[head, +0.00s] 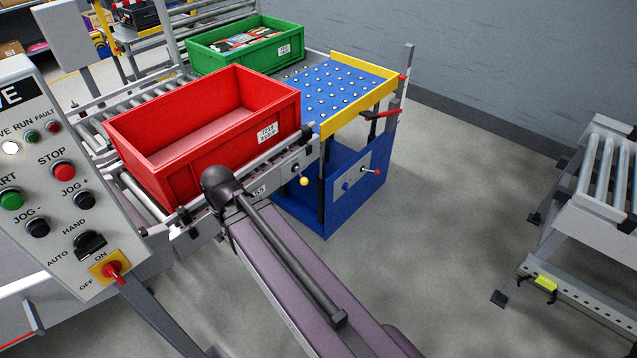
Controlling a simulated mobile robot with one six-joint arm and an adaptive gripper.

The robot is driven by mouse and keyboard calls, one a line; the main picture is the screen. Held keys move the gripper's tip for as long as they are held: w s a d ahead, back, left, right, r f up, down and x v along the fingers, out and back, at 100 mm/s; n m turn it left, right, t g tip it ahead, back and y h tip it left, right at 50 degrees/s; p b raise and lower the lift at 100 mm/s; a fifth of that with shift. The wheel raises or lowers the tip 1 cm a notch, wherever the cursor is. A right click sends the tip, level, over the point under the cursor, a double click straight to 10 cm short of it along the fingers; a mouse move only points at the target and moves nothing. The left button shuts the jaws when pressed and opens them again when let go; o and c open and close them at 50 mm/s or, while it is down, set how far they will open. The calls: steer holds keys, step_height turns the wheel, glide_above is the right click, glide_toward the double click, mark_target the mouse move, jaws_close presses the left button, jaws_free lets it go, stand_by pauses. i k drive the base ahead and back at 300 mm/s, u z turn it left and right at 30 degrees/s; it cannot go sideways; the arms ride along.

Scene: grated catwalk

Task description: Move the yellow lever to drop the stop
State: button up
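The yellow lever's ball knob (304,181) hangs on a short dark stem at the side rail of the roller conveyor, near its right end. A small dark upright piece (309,131) stands at the conveyor's end, beside the red crate; I cannot tell whether it is the stop. The empty red crate (180,172) sits on the rollers just before that end. My arm reaches in from the lower right, and its dark rounded joint is in front of the crate's near side, left of the lever. My gripper does not show.
A blue ball-transfer table (328,90) with a yellow edge adjoins the conveyor. It has a red-knobbed lever (376,172) and a red handle (380,114). A green crate (245,45) stands behind. A control panel (60,190) is at left, another roller conveyor (600,170) at right. Floor between is clear.

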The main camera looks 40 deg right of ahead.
mark_target(304, 181)
steer(key=z, duration=0.9)
